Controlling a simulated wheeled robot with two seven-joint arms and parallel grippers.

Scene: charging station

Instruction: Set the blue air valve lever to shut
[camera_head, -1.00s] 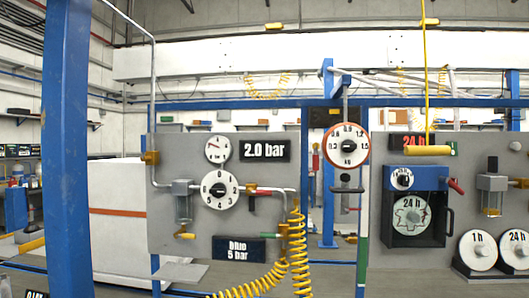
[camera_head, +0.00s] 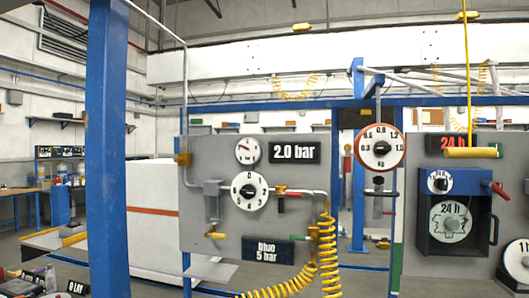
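A pipe runs across the panel to a small valve with a red-tipped lever (camera_head: 294,195), right of a round white dial (camera_head: 249,191). A dark vertical piece with a coloured end (camera_head: 281,204) hangs just below it. No lever that is plainly blue shows. Neither of my grippers is in view.
A blue post (camera_head: 108,150) stands at the left, in front of the scene. A yellow coiled hose (camera_head: 328,255) hangs below the panel. A scale dial (camera_head: 380,147) and a second panel with a blue box (camera_head: 447,180) stand to the right. A white block (camera_head: 150,200) stands behind.

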